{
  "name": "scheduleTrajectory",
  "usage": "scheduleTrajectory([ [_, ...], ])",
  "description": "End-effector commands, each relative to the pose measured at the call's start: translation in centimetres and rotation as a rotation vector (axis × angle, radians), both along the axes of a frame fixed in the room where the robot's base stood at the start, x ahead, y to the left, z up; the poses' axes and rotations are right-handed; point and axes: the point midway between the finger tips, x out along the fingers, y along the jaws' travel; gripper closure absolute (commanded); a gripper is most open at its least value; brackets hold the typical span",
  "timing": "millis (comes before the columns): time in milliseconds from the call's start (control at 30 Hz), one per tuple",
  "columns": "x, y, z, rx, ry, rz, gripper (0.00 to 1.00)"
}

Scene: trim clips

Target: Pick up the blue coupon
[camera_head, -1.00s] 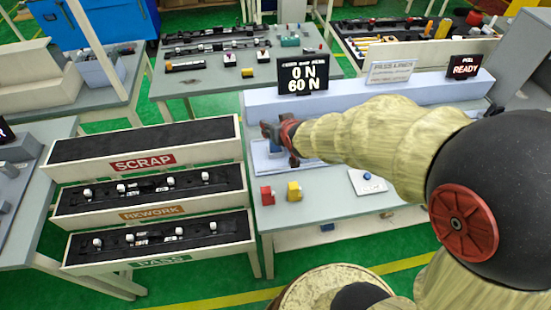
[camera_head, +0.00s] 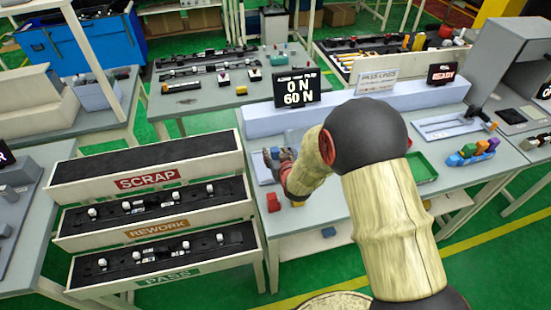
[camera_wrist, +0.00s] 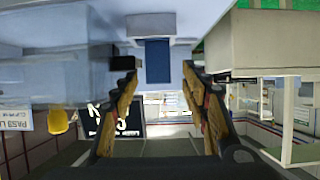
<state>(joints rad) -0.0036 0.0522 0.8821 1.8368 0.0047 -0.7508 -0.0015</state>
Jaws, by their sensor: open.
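The blue coupon (camera_wrist: 157,60) shows in the wrist view as a dark blue rectangle against a pale grey block. It lies between the lines of my two fingers, around and beyond their tips. My gripper (camera_wrist: 158,77) is open, with one finger on each side and a clear gap between them. I see no finger touching the coupon. In the head view my gripper (camera_head: 277,158) is at the left end of the pale test bench, below the force display. My arm and gripper hide the coupon's place there.
The force display (camera_head: 297,88) reads 0 N and 60 N. A red block (camera_head: 272,202) and a partly hidden yellow block (camera_head: 297,203) are near the bench's left edge. Scrap, rework and pass racks (camera_head: 150,180) stand left. A green tray (camera_head: 422,168) and coloured pieces (camera_head: 472,153) lie right.

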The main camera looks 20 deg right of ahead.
Motion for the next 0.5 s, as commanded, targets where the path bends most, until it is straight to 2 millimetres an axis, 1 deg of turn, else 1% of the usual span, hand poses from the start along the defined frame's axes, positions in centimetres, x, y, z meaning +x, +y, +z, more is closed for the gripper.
scheduleTrajectory([
  [33, 0.6, -0.3, -0.6, 0.000, 0.002, -0.001, 0.55],
  [200, 2.1, -0.1, -1.2, 0.000, 0.001, 0.000, 0.55],
  [500, 2.4, -0.1, -1.2, 0.000, 0.000, 0.000, 0.55],
])
